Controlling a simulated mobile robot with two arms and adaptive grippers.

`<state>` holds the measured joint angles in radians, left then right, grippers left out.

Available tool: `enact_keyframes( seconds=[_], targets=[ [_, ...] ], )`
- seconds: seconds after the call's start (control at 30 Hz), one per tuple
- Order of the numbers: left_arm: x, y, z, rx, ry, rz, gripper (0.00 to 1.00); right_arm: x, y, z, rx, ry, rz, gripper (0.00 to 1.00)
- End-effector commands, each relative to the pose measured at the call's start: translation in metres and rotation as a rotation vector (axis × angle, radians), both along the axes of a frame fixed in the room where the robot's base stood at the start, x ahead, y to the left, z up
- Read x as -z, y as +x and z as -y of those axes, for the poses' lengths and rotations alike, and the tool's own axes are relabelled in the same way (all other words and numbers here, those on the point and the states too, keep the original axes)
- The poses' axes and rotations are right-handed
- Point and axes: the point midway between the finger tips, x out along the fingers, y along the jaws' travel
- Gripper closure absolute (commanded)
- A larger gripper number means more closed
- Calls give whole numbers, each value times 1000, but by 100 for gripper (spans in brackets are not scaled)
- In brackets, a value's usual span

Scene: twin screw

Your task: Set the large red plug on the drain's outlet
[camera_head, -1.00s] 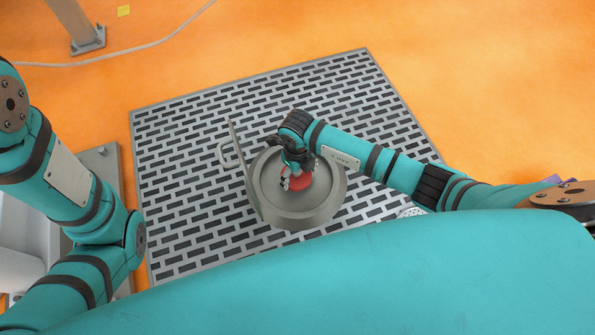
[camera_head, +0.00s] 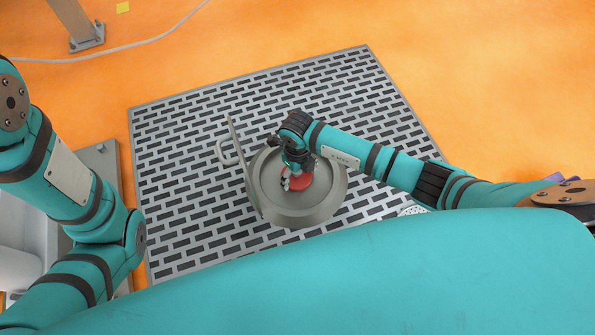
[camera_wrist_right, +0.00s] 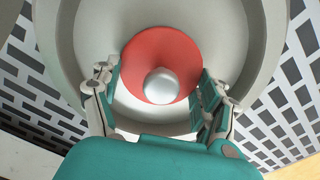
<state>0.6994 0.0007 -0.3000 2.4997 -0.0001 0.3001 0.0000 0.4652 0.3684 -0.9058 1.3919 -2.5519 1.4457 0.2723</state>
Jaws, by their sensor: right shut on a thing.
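The large red plug (camera_head: 305,184) is a round red disc with a silver knob in its middle. In the head view my right gripper (camera_head: 297,178) points down over the middle of the grey round drain (camera_head: 325,207). The plug is over the drain's round opening; I cannot tell whether it touches the outlet, which it hides. My left arm is at the left, its gripper out of view.
An upright grey plate with a handle (camera_head: 228,153) stands at the drain's left side. The drain stands on a slotted metal grating (camera_head: 180,135) on an orange floor. A cable (camera_head: 130,50) and a post (camera_head: 80,25) are at the far left.

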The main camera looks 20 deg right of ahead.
Motion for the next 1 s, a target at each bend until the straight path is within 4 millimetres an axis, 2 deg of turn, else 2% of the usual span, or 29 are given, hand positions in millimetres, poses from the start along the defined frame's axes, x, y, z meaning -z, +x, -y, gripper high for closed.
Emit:
enact_keyframes(
  seconds=[0.9,0.93,1.0],
  targets=[
    [0,0,0,0,0,1,60,6,0,0,1,0,0,57],
    [0,0,0,0,0,1,60,6,0,0,1,0,0,20],
    [0,0,0,0,0,1,60,6,0,0,0,0,0,10]
  ],
)
